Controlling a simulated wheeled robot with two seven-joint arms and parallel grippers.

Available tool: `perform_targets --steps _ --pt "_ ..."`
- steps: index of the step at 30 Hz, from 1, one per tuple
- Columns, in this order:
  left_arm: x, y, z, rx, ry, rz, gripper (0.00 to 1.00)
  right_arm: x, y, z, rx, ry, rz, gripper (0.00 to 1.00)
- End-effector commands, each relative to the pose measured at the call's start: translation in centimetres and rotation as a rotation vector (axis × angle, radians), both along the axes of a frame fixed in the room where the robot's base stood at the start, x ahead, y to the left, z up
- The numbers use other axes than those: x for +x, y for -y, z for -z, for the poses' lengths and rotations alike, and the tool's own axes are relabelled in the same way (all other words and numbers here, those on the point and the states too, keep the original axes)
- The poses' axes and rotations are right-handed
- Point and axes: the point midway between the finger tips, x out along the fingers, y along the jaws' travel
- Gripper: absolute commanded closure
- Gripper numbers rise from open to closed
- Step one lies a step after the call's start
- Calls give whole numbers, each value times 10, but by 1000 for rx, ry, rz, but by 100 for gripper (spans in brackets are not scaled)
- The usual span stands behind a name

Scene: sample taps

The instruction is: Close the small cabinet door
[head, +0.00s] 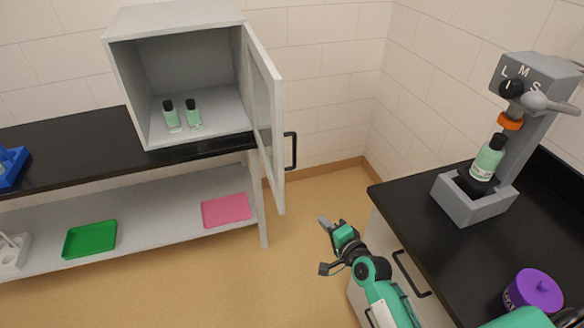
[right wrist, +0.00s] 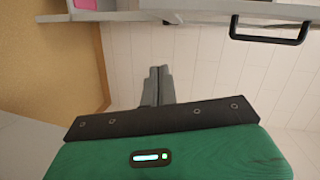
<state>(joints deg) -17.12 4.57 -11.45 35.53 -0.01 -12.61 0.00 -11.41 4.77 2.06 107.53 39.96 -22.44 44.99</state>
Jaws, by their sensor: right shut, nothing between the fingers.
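The small grey cabinet (head: 128,95) stands on the dark counter at the back left. Its framed glass door (head: 264,110) is swung wide open on the right side, sticking out toward me. A black bar handle (head: 290,151) is on the door's right face. It also shows at the top of the right wrist view (right wrist: 270,39). My right gripper (head: 324,224) is in front of and to the right of the door, apart from the handle. Its fingers (right wrist: 158,86) are together and empty. My left gripper is out of view.
Two green-labelled bottles (head: 183,116) stand inside the cabinet. A pink tray (head: 226,211) and a green tray (head: 90,239) lie on the lower shelf. The right counter (head: 450,262) holds a grey tap stand (head: 540,70), a bottle and a purple jar (head: 535,292). Floor between counters is clear.

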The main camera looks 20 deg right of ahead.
Motion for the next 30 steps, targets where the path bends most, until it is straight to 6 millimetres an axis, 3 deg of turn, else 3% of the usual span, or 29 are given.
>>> perform_targets --steps 1,3,6,8,14,27,30 --pt "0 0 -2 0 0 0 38 2 0 -36 52 51 3 100" --pt "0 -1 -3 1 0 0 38 1 1 -73 117 101 1 100" --pt "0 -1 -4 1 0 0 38 -2 0 -107 180 147 -5 100" --pt "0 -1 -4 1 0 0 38 -3 0 -118 200 163 -8 100" --pt "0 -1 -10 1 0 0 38 10 -3 -126 213 171 -9 100" --pt "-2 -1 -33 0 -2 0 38 89 -23 -126 210 169 -10 100" --pt "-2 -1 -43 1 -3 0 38 94 -37 -127 214 166 -10 100"
